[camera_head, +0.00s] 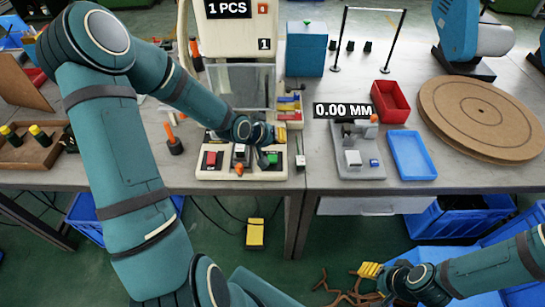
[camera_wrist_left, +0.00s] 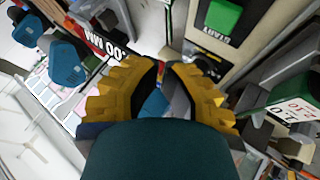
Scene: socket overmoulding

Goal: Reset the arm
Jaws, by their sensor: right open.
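My left gripper (camera_head: 277,134) is above the front of the press station, near the green button at the right of its pale base (camera_head: 240,173). Its yellow fingers also show in the left wrist view (camera_wrist_left: 163,66), where their tips come close together with a narrow gap. No held part can be made out, and I cannot tell how far they are open. My left arm crosses the left half of the head view and hides part of the bench. My right gripper (camera_head: 369,270) is open, low at the lower right, in front of the bench edge and clear of the bench top.
A grey measuring device (camera_head: 357,158), red bin (camera_head: 391,101), blue tray (camera_head: 412,155) and round wooden board (camera_head: 482,118) stand on the right bench. A wooden tray (camera_head: 33,153) lies at left. Blue crates (camera_head: 462,222) sit below the right bench.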

